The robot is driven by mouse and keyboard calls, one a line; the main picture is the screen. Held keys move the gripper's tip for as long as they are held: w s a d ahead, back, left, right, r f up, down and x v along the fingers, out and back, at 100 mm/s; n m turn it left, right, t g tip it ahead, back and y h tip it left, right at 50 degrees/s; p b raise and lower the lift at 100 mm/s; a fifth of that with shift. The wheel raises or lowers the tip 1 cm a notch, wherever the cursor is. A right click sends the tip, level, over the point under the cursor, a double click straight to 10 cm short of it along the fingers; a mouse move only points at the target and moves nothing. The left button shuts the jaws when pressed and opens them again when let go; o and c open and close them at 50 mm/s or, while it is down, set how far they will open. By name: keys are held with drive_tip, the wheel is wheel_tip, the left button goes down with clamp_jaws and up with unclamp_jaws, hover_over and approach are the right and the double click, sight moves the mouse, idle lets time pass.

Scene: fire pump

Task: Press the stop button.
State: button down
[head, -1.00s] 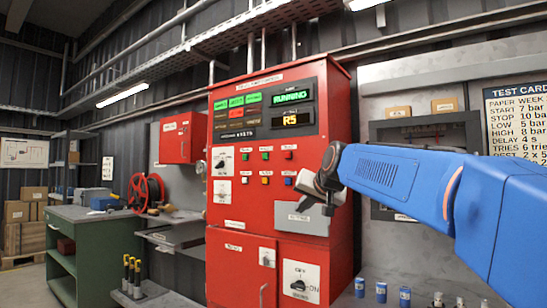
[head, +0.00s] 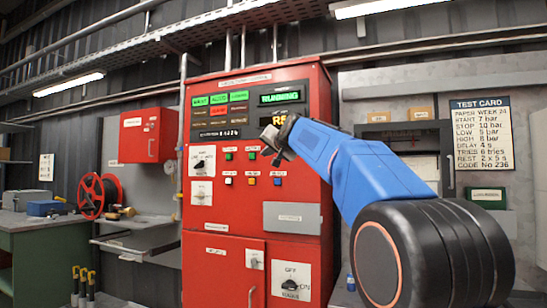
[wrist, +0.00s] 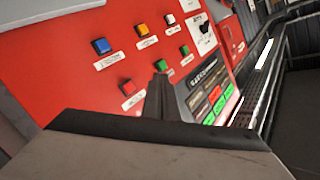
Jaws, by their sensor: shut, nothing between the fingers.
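The red control cabinet (head: 205,262) shows two rows of small buttons in both views. In the wrist view, one row has a red button (wrist: 127,87) and two green buttons (wrist: 160,65); the other has blue (wrist: 102,45), orange (wrist: 143,30) and white. The labels are too small to read, so I cannot confirm which is stop. My gripper (head: 268,145) is shut and empty in front of the upper button row. It hides the red button in the head view. In the wrist view its dark fingers (wrist: 158,98) appear beside the red button; contact cannot be told.
A lit display (head: 281,97) reads RUNNING. Rotary switches (head: 202,159) sit left of the buttons, and a grey plate (head: 292,217) sits below them.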

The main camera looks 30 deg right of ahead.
drive_tip(key=w+d, duration=0.5)
drive_tip(key=d, duration=0.2)
drive_tip(key=shift+w, duration=0.15)
idle(0.4)
drive_tip(key=shift+w, duration=0.1)
idle(2.0)
drive_tip(key=shift+w+d, duration=0.2)
drive_tip(key=shift+d, duration=0.1)
drive_tip(key=shift+w+d, duration=0.3)
drive_tip(key=shift+d, duration=0.1)
idle(1.0)
drive_tip(key=shift+s+a, duration=0.6)
drive_tip(key=shift+a, duration=0.15)
idle(0.4)
drive_tip(key=shift+s+a, duration=0.75)
drive_tip(key=shift+a, duration=0.25)
drive_tip(key=shift+s+a, duration=0.75)
drive_tip(key=shift+a, duration=0.2)
